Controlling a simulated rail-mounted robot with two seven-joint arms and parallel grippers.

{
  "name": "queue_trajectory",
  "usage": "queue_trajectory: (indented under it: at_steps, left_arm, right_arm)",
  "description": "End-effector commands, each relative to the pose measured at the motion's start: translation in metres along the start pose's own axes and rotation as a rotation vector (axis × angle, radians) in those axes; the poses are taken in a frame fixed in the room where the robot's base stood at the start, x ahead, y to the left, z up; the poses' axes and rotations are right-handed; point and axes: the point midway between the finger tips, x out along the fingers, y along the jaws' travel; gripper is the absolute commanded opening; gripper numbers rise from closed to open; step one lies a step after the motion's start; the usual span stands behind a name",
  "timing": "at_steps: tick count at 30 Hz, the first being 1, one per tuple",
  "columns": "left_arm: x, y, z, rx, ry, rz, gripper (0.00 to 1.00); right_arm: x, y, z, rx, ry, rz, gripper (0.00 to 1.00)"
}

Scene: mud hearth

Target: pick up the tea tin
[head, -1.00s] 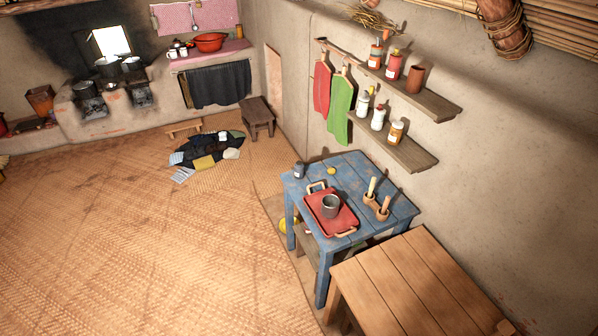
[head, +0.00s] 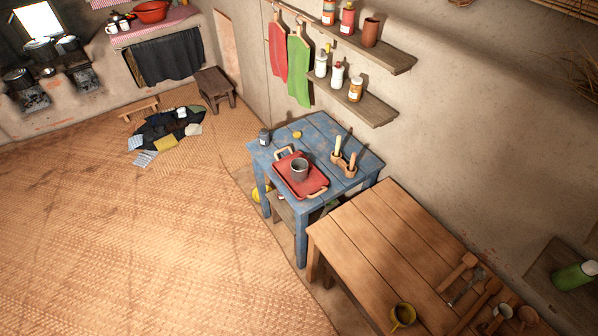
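A small dark tin with a pale label (head: 264,138) stands upright at the far left corner of the blue table (head: 318,128). It looks most like the tea tin, but its label is too small to read. Nothing touches it, and it stands apart from the red tray (head: 282,173). Neither of my grippers is in view.
The red tray holds a grey metal cup (head: 299,169). A wooden holder with upright handles (head: 346,160) stands to its right. A brown wooden table (head: 390,240) with utensils adjoins in front. Wall shelves (head: 360,100) hold bottles and jars. The woven floor mat (head: 130,240) is mostly clear.

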Motion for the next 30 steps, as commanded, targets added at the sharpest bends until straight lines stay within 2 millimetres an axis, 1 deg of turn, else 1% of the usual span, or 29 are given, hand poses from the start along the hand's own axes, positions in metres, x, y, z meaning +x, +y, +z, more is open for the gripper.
queue_trajectory:
  at_steps: [4, 19, 30]
  left_arm:
    - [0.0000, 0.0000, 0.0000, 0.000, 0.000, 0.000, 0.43]
    - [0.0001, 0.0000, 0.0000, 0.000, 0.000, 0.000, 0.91]
    - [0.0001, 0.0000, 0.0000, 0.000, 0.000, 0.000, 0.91]
  right_arm:
    - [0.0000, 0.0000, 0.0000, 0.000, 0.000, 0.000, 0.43]
    - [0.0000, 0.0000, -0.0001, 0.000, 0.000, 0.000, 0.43]
    - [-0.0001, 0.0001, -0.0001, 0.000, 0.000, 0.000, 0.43]
